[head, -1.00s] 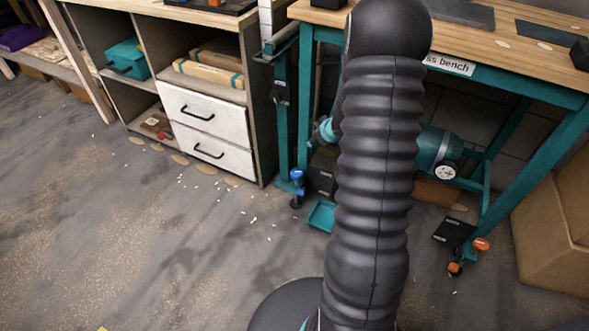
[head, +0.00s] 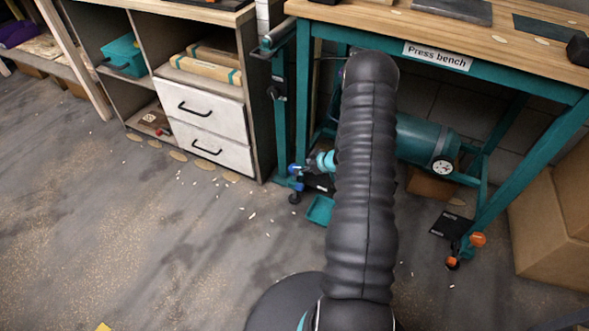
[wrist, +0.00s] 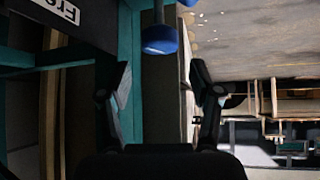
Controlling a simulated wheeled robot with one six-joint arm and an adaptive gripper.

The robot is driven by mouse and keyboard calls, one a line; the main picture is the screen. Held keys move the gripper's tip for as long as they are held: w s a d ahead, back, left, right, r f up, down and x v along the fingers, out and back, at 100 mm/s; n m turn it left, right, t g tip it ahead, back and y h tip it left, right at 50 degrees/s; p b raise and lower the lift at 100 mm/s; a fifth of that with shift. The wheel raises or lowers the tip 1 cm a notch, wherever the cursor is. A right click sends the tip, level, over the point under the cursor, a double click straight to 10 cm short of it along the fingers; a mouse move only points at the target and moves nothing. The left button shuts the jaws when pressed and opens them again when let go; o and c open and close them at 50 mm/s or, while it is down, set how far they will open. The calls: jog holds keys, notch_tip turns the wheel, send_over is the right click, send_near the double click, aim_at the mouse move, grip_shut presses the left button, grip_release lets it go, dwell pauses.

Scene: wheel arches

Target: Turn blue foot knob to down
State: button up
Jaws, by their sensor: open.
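The blue foot knob (head: 296,170) is low on the left leg of the teal press bench, just above its dark foot pad (head: 295,198). In the wrist view a blue rounded knob (wrist: 160,40) is at the top centre, beyond my fingertips, with a second bit of blue at the top edge. My gripper (wrist: 163,85) is open, its two dark fingers apart and nothing between them. The knob lies ahead of the gap, apart from both fingers. In the head view my arm covers part of the bench, and the gripper is small and hard to make out right beside the knob.
The press bench (head: 440,57) has a teal tank (head: 425,140) below it and orange foot parts (head: 477,240) on its right leg. A cabinet with white drawers (head: 205,122) stands to the left. Cardboard boxes (head: 550,220) are at the right. The floor at left is mostly clear.

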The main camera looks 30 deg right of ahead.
aim_at(295, 168)
jog(key=x, duration=0.7)
jog(key=shift+w, duration=0.1)
jog(key=c, duration=0.9)
jog(key=shift+f+m+h+b, duration=0.1)
jog(key=shift+m+h+b, duration=0.2)
jog(key=shift+b, duration=0.3)
